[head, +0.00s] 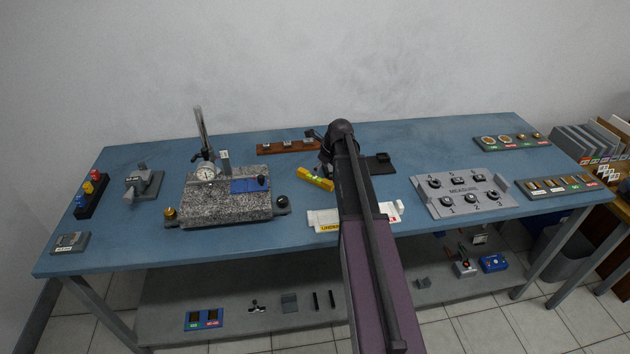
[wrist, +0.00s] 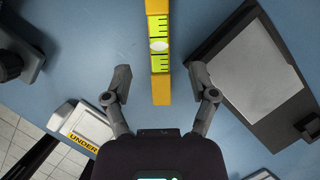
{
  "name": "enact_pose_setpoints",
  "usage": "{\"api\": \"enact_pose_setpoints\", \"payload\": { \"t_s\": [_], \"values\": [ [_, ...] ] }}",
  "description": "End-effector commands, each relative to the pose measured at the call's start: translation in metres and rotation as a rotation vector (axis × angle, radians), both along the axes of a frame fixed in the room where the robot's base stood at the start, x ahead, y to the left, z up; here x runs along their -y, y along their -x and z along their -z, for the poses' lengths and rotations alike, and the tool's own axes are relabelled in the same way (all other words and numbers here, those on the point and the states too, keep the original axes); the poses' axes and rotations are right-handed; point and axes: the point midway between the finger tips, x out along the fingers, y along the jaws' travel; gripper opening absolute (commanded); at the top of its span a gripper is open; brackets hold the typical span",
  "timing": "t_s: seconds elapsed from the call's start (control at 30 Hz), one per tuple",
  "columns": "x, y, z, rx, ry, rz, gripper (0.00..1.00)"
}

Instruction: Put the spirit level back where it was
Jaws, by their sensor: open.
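The spirit level (head: 315,179) is a yellow bar lying on the blue bench, just left of my arm in the head view. In the wrist view the level (wrist: 160,88) runs upward from between the fingers, with its green vial and scale marks facing up. My gripper (wrist: 161,85) is open, one finger on each side of the level's near end, with gaps on both sides. In the head view my arm hides most of the gripper. No empty place for the level can be told for certain.
A dark tray with a pale plate (wrist: 262,75) lies close right of the gripper. The granite plate (head: 225,203) with its dial stand is to the left, a white box labelled UNDER (head: 325,219) in front, a grey MEASURING board (head: 464,195) to the right. A wooden rack (head: 290,147) stands behind.

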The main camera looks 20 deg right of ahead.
Motion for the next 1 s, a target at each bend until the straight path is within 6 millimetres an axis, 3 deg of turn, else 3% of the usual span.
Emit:
{"api": "enact_pose_setpoints", "payload": {
  "t_s": [0.63, 1.0],
  "values": [
    [-0.009, -0.013, 0.043, 0.0, 0.0, -0.002, 0.74],
    [-0.011, -0.016, 0.048, 0.0, 0.0, -0.002, 0.74]
  ]
}}
